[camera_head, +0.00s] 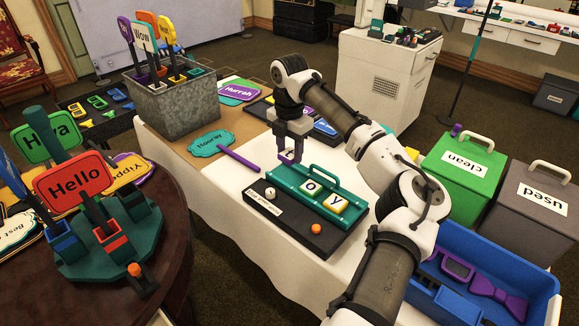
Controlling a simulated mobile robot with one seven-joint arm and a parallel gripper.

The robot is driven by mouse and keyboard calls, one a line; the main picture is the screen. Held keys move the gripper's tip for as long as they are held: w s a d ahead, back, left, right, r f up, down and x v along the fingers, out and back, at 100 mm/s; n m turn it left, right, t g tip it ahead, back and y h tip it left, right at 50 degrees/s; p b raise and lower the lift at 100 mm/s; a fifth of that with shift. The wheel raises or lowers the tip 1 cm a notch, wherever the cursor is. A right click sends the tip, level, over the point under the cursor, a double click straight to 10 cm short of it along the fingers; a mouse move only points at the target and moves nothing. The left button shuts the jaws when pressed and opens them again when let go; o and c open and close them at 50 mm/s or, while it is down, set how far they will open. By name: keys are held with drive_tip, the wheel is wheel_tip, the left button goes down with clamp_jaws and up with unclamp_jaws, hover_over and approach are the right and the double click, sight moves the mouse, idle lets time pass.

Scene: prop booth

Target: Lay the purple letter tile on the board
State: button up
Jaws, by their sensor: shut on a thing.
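My gripper (289,148) is shut on the purple letter tile (298,151) and holds it upright just above the left end of the board. The letter on the tile is mostly hidden. The board (283,181) is teal, with a raised handle at its back. A white-faced tile with "O" (311,188) and a yellow-edged tile with "Y" (335,203) lie on it, in its middle and right part. The board's left part is bare. I cannot tell whether the held tile touches the board.
A black stand (295,226) with a white knob and an orange knob lies before the board. A teal paddle sign (211,143) with a purple handle lies to the left. A metal planter (178,103) with signs stands behind. Green (461,172) and grey (531,205) boxes and a blue bin (500,258) stand right.

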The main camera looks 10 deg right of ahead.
sight(290, 177)
drive_tip(key=shift+f, duration=3.05)
drive_tip(key=o, duration=1)
drive_tip(key=shift+f, duration=0.15)
wheel_tip(290, 177, up, 12)
drive_tip(key=shift+r, duration=0.15)
